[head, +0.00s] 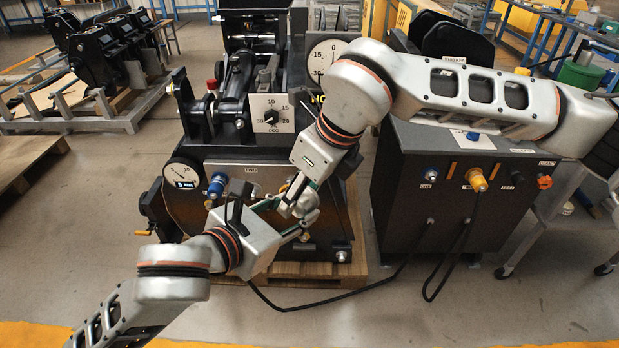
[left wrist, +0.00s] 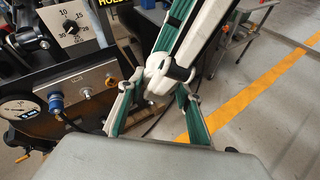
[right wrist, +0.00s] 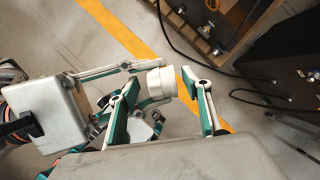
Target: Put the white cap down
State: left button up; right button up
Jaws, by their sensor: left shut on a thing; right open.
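The white cap is a short, pale, round piece. It shows in the right wrist view (right wrist: 155,83) and the left wrist view (left wrist: 160,70). My left gripper (head: 284,207) is shut on it and holds it in the air in front of the black machine. My right gripper (right wrist: 162,88) is open, reaching in from above, with its fingers on either side of the cap. A small gap seems to show beside one right finger; whether the other touches the cap I cannot tell. In the head view the crossed fingers largely hide the cap.
The black machine (head: 255,165) has a blue coupler (head: 217,184) on its front panel. A dark cabinet (head: 400,200) at right carries a yellow coupler (head: 477,180) and an orange knob (head: 545,182). Black hoses run to the floor. Open floor (head: 400,318) lies in front.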

jog(key=shift+x, duration=0.75)
jog(key=shift+c, duration=0.5)
jog(key=c, duration=1.1)
pick_arm(q)
jog(key=o, duration=1.3)
pick_arm(e)
jog(key=shift+s, duration=0.1)
